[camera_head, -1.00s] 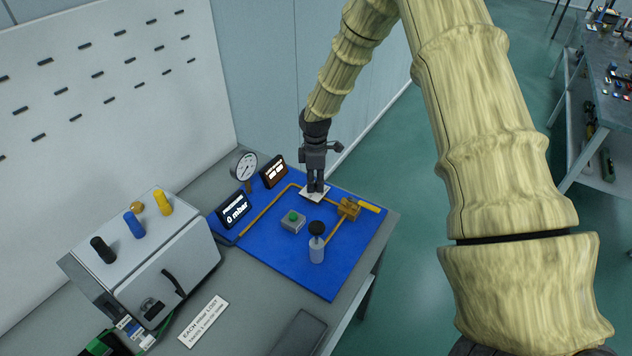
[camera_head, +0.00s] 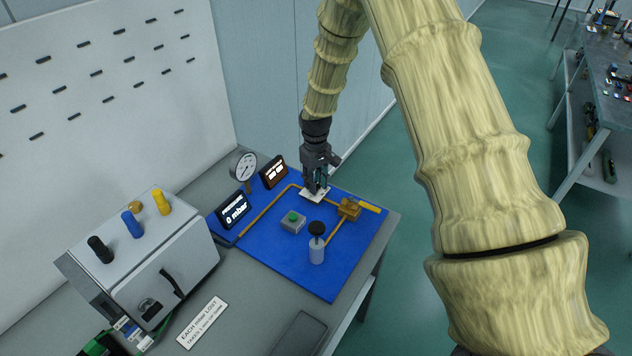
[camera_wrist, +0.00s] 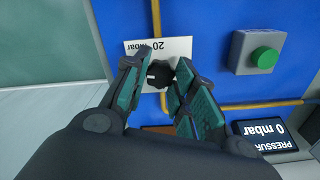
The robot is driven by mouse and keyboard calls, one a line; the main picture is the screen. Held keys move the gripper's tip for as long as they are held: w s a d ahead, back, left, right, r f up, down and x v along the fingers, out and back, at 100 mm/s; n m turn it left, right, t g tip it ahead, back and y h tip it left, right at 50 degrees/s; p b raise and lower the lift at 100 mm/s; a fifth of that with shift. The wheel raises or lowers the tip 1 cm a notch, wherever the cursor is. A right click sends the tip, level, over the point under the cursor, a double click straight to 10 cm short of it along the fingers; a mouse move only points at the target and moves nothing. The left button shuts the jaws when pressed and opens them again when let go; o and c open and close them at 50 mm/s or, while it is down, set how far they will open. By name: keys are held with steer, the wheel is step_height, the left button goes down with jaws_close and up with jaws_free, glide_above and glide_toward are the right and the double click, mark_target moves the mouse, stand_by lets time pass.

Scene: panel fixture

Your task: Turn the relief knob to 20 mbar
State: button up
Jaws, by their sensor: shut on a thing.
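The relief knob (camera_wrist: 158,74) is black with a white pointer mark and sits on a white plate (camera_wrist: 180,47) marked "20 mbar". In the wrist view the mark is on the knob's left side. My gripper (camera_wrist: 163,77) has its teal-padded fingers on either side of the knob, shut on it. In the head view my gripper (camera_head: 316,190) is down at the plate (camera_head: 308,195) and hides the knob. The pressure display (camera_head: 233,210) reads 0 mbar; it also shows in the wrist view (camera_wrist: 265,132).
A green button (camera_head: 293,217) on a grey box, a black-topped plunger (camera_head: 317,243) and a brass valve with a yellow handle (camera_head: 349,208) stand on the blue panel (camera_head: 300,267). A gauge (camera_head: 243,166) and a second display (camera_head: 273,173) stand behind. Orange pipes run across the panel.

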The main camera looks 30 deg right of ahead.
steer(key=m, duration=0.4)
steer(key=shift+w+r+m, duration=0.15)
steer(key=shift+w+m, duration=0.05)
steer(key=shift+m, duration=0.1)
steer(key=m, duration=0.3)
steer(key=shift+m, duration=0.3)
steer(key=m, duration=0.4)
steer(key=shift+d+m+p, duration=0.1)
steer(key=shift+m+p, duration=0.2)
steer(key=shift+m, duration=1.5)
steer(key=o, duration=1)
steer(key=shift+o, duration=0.2)
steer(key=shift+s, duration=0.1)
